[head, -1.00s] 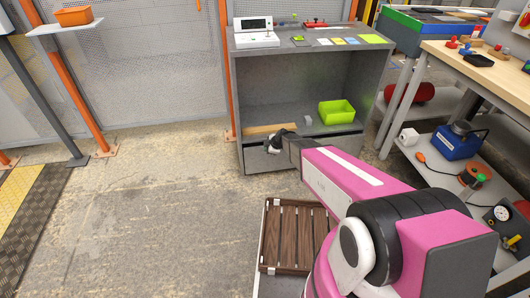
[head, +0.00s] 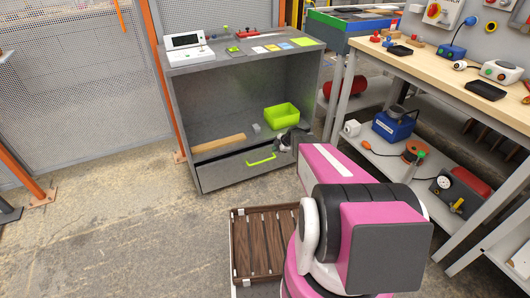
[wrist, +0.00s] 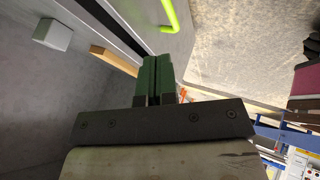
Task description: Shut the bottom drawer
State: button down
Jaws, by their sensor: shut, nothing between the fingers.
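The bottom drawer (head: 225,173) is the low grey front under the open shelf of the grey cabinet (head: 222,85). Its bright green handle (head: 262,160) shows left of my gripper (head: 285,143), which is at the drawer's right end. In the wrist view the handle (wrist: 169,15) is at the top, and a dark strip runs between the drawer front and the shelf. The drawer looks nearly flush; I cannot tell how large any gap is. My gripper's green fingers (wrist: 154,62) are together and empty, close to the drawer front. Any contact is unclear.
A lime bin (head: 281,117), a small grey block (head: 256,127) and a wooden bar (head: 218,144) sit on the shelf above the drawer. A workbench (head: 452,66) stands at right.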

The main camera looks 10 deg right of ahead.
aim_at(259, 154)
jog(key=w+a+f, duration=0.4)
jog(key=f, duration=0.1)
jog(key=w+a+f, duration=0.2)
jog(key=f, duration=0.1)
jog(key=shift+w, duration=0.6)
jog(key=w, duration=0.2)
jog(key=w+a, duration=0.1)
jog(key=w, duration=0.1)
jog(key=shift+w+a+f, duration=0.1)
jog(key=shift+w+a, duration=0.1)
jog(key=shift+w, duration=0.15)
jog(key=shift+a, duration=0.1)
